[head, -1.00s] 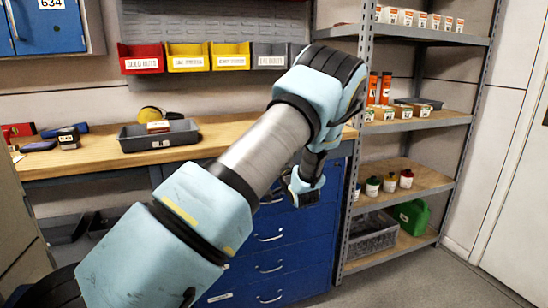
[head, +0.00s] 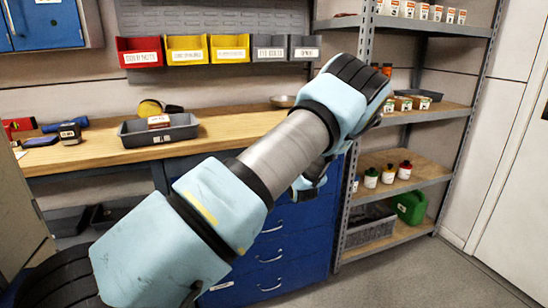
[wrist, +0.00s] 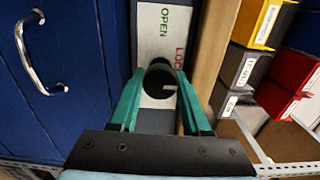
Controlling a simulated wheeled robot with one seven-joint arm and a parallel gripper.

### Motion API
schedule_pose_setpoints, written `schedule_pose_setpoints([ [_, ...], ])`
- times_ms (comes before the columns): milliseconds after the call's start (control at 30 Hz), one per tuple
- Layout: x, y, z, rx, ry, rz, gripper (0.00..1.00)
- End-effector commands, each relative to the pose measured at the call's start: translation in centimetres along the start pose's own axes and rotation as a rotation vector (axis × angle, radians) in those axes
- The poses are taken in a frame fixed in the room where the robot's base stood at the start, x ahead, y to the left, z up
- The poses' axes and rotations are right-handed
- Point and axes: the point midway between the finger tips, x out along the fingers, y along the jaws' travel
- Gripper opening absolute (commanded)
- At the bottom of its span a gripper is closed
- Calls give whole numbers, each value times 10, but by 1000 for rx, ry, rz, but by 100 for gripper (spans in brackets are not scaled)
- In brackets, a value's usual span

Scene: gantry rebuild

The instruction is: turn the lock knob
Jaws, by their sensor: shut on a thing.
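The lock knob (wrist: 157,79) is a round dark knob on a pale plate (wrist: 150,44) in the wrist view. The plate carries a green OPEN label and a red LOCK label, partly covered on its lower end. A short white mark on the knob points right in the picture. My gripper (wrist: 161,76) has its two green fingers on either side of the knob, shut on it. In the head view my arm hides the knob and the gripper fingers.
A blue drawer cabinet (head: 273,240) stands under the wooden workbench (head: 90,156); a drawer handle (wrist: 35,60) is left of the knob. A grey tray (head: 135,137) lies on the bench. A metal shelf rack (head: 430,180) stands right of the cabinet.

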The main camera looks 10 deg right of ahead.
Motion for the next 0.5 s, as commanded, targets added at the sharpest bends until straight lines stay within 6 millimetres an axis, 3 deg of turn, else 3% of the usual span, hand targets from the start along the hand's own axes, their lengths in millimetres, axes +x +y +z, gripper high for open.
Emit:
schedule_pose_setpoints([
  [300,-1,1,-1,3,2,2,0],
  [333,-1,1,-1,3,2,2,49],
  [500,0,1,0,2,1,1,68],
])
